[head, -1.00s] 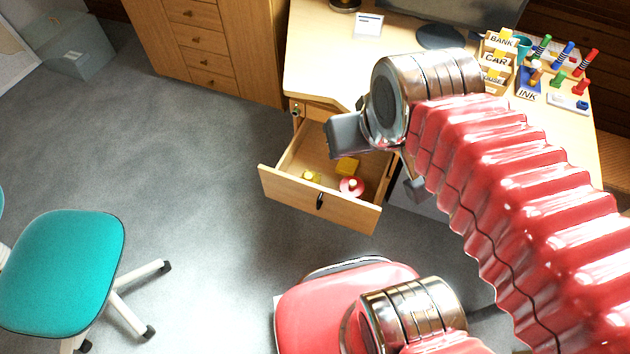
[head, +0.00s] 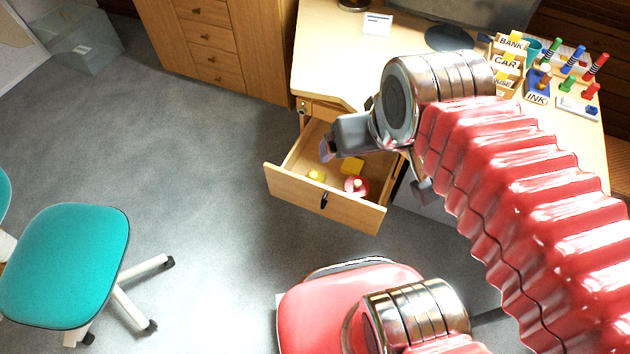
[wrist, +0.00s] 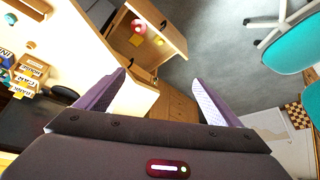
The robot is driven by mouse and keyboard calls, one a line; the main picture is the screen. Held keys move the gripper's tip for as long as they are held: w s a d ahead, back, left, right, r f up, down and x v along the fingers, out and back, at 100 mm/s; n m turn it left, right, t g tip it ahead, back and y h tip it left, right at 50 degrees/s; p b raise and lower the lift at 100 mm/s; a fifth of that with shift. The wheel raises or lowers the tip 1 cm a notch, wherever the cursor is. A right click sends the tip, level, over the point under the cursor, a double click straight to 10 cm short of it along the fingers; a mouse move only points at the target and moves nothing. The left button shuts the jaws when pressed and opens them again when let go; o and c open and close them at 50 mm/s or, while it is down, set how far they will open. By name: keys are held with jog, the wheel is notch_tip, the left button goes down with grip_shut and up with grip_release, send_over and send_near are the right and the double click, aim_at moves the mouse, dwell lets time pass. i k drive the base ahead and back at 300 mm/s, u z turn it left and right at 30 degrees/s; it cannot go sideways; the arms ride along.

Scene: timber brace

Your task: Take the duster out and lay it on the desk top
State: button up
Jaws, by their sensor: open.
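The open desk drawer (head: 322,203) holds a yellow block (head: 352,166), a small yellow piece (head: 316,175) and a round pink-red piece (head: 357,187) with a pale knob. I cannot tell for sure which of these is the duster. In the wrist view the drawer (wrist: 158,22) is at the top, with the pink-red piece (wrist: 139,27) inside. My gripper (wrist: 160,78) is open and empty, its two purple fingers apart. In the head view it is above the drawer's back part, apart from the pieces, and my arm hides part of it.
The desk top (head: 335,50) is clear at its left front. A wooden cabinet (head: 215,45) is at the left, a teal chair (head: 65,262) on the open floor.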

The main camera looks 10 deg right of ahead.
aim_at(314, 179)
jog(key=k, duration=0.6)
jog(key=u, duration=0.4)
jog(key=i, duration=0.65)
jog(key=u, duration=0.7)
jog(key=i, duration=1.6)
jog(key=z, duration=0.6)
jog(key=i, duration=0.55)
jog(key=z, duration=0.3)
